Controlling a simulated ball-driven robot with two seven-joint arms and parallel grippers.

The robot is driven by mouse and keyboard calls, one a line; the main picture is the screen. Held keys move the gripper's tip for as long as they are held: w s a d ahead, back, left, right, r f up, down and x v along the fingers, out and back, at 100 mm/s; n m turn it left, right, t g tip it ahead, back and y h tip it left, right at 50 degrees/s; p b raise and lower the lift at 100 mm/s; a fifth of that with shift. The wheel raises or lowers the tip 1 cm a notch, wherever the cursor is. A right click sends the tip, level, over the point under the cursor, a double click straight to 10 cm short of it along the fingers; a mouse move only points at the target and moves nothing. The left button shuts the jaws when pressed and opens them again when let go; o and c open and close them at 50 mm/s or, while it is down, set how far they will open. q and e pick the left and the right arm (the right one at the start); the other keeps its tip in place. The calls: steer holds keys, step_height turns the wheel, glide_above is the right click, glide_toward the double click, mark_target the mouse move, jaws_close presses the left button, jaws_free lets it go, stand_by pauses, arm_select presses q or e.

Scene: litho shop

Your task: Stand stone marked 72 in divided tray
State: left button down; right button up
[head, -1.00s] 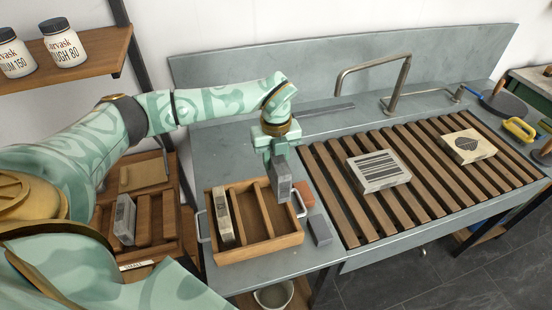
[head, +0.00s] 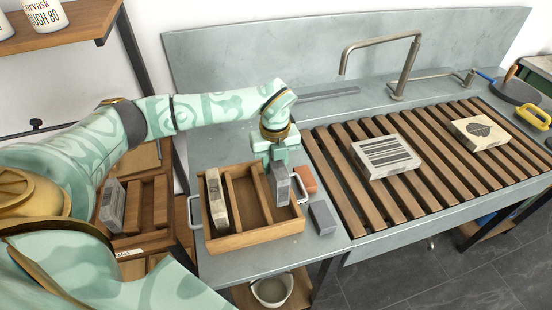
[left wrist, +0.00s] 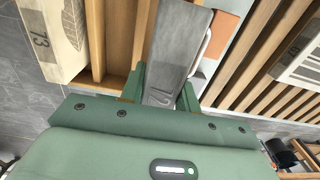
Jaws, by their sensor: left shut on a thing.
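My left gripper (head: 279,163) is shut on a grey stone (head: 281,188). The stone hangs upright at the right-hand compartment of the wooden divided tray (head: 262,240); whether it touches the floor is hidden. In the left wrist view the gripper (left wrist: 160,92) grips the stone (left wrist: 180,45), whose face shows a partly covered mark with a 2. A pale stone (head: 216,201) stands in the tray's left compartment; it reads 73 in the left wrist view (left wrist: 52,35). The middle compartment is empty. My right gripper is not in view.
An orange block (head: 305,179) and a grey block (head: 322,217) lie right of the tray. A slatted rack (head: 405,200) holds two printed stones (head: 385,156) (head: 480,132). Another wooden rack (head: 150,215) with a stone stands at left. A bowl (head: 272,291) sits below.

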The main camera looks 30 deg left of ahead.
arm_select(q)
steer(key=shift+w+f+b, duration=0.1)
steer(key=shift+f+b, duration=1.15)
steer(key=shift+f, duration=1.6)
steer(key=shift+f, duration=0.45)
steer(key=c, duration=0.9)
jaws_free()
steer(key=shift+c, duration=0.2)
steer(key=shift+s+f, duration=0.2)
step_height(320, 180, up, 9)
steer(key=p, duration=0.8)
steer(key=shift+r, duration=0.2)
steer(key=shift+f, duration=0.1)
steer(key=shift+w, duration=0.1)
steer(key=shift+f, duration=0.1)
